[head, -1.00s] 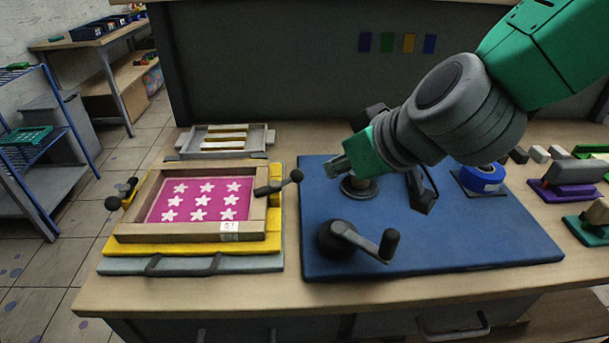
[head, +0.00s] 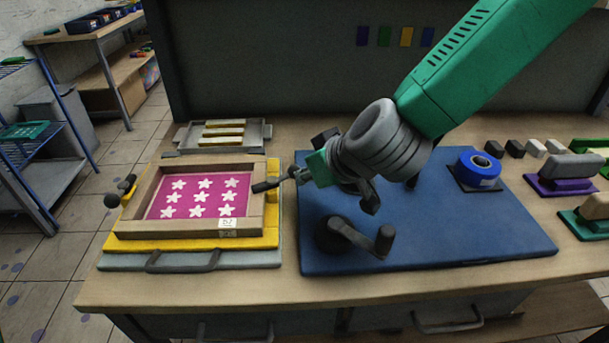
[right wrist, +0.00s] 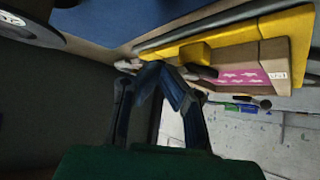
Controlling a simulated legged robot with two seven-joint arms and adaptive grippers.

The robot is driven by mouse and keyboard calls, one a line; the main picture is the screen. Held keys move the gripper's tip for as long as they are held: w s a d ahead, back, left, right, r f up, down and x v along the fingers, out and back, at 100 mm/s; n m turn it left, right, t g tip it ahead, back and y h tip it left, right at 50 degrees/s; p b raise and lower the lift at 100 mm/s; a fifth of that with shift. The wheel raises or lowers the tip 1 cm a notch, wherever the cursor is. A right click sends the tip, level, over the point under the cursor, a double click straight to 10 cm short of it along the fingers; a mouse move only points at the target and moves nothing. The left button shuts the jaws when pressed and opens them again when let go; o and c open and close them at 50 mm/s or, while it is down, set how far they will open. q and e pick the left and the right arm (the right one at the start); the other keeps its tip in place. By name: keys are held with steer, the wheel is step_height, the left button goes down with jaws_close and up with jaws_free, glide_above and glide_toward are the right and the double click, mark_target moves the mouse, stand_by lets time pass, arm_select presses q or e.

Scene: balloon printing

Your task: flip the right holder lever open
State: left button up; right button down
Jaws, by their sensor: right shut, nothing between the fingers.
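The right holder lever (head: 266,186) is a dark handle at the right side of the wooden frame (head: 240,229). Its outer end is hidden at my right gripper (head: 297,174). That gripper is shut and empty, with its fingertips at the lever's outer end. I cannot tell whether they touch. In the right wrist view my fingertips (right wrist: 165,82) are close together, in front of the yellow base (right wrist: 230,42) and the lever's dark handle (right wrist: 202,72). The left holder lever (head: 125,187) sticks out at the frame's left side. My left gripper is not in view.
The frame holds a pink screen (head: 190,197) with white stars. A grey tray (head: 190,139) lies behind the frame. Stamps (head: 565,175) stand at the right.

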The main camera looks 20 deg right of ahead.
steer(key=shift+w+a+f, duration=0.1)
steer(key=shift+w+f, duration=0.1)
